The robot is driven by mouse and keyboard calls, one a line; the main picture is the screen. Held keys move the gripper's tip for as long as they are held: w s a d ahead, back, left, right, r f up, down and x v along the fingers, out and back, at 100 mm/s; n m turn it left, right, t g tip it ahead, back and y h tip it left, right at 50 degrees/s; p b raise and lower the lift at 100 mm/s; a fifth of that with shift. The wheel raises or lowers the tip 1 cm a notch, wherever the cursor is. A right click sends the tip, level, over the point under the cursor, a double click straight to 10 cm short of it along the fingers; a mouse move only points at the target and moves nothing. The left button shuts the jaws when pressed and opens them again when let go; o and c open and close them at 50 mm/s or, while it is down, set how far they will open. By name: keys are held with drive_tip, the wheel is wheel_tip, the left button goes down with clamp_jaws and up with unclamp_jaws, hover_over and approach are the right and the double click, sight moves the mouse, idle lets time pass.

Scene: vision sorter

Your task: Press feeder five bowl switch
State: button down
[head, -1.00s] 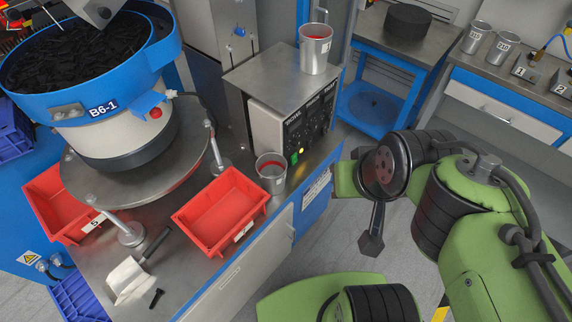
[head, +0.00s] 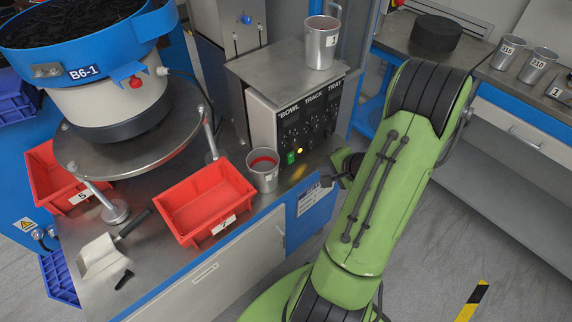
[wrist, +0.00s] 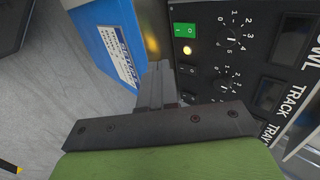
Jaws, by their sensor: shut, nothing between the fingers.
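The feeder control box (head: 300,125) stands on the bench and carries BOWL, TRACK and TRAY labels. A green switch (head: 291,158) sits low in its BOWL column, beside a glowing amber lamp (head: 300,150). In the wrist view the green switch (wrist: 184,30), marked 1 and 0, and the lamp (wrist: 187,50) are clear. My gripper (wrist: 160,68) is shut and empty, its fingers pointing along the panel's switch edge, apart from the green switch in the picture.
A metal cup (head: 262,172) stands before the box, beside a red bin (head: 205,203). Another cup (head: 322,42) stands on the box top. The bowl feeder (head: 110,85), labelled B6-1, is at left. Floor is open at lower right.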

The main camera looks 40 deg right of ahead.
sight(291, 158)
drive_tip(key=b+x, duration=0.1)
drive_tip(key=x, duration=0.3)
drive_tip(key=w+r+b+x, duration=0.1)
drive_tip(key=x, duration=0.7)
drive_tip(key=shift+w+b, duration=0.35)
drive_tip(key=shift+b, duration=0.05)
drive_tip(key=shift+w, duration=0.45)
